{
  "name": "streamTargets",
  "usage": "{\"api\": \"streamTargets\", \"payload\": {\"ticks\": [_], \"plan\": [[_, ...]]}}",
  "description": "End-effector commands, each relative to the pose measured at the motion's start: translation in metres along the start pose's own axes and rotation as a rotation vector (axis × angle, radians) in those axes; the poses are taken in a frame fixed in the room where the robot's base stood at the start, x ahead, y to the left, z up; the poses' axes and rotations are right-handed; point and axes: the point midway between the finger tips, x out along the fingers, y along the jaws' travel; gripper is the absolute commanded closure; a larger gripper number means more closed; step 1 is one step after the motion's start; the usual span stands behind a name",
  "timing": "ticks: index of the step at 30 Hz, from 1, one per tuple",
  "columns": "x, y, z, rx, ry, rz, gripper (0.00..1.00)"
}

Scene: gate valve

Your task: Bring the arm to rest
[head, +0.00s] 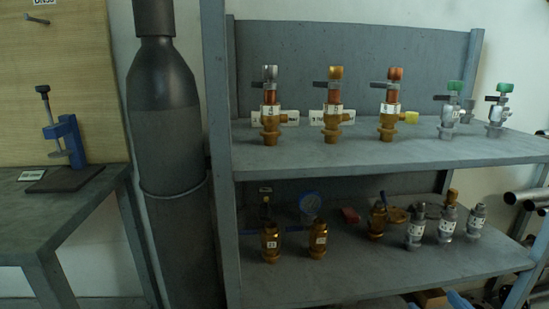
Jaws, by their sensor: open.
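My gripper and arm do not show in the head view. A grey two-level shelf rack (360,157) stands in the middle and right. On its upper board is a row of several valves, brass ones such as the one with an orange cap (388,105) and silver ones with green caps such as the far right one (497,110). The lower board holds several brass valves, such as the left one (270,243), and silver ones (446,223).
A tall dark gas cylinder (175,150) stands left of the rack. At the left, a workbench (25,225) carries a blue clamp (66,140) on a dark plate. Metal pipes (527,197) lie at the right edge. Blue and brown items lie below the lower board.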

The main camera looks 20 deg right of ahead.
Motion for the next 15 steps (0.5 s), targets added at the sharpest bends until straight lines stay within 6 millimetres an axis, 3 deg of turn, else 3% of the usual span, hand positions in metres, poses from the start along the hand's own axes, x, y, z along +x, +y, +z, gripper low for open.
{"api": "streamTargets", "payload": {"ticks": [8, 15], "plan": [[-0.034, 0.030, -0.003, -0.322, 0.072, 0.026, 0.25], [-0.090, 0.064, 0.003, -0.834, 0.132, 0.099, 0.25]]}}
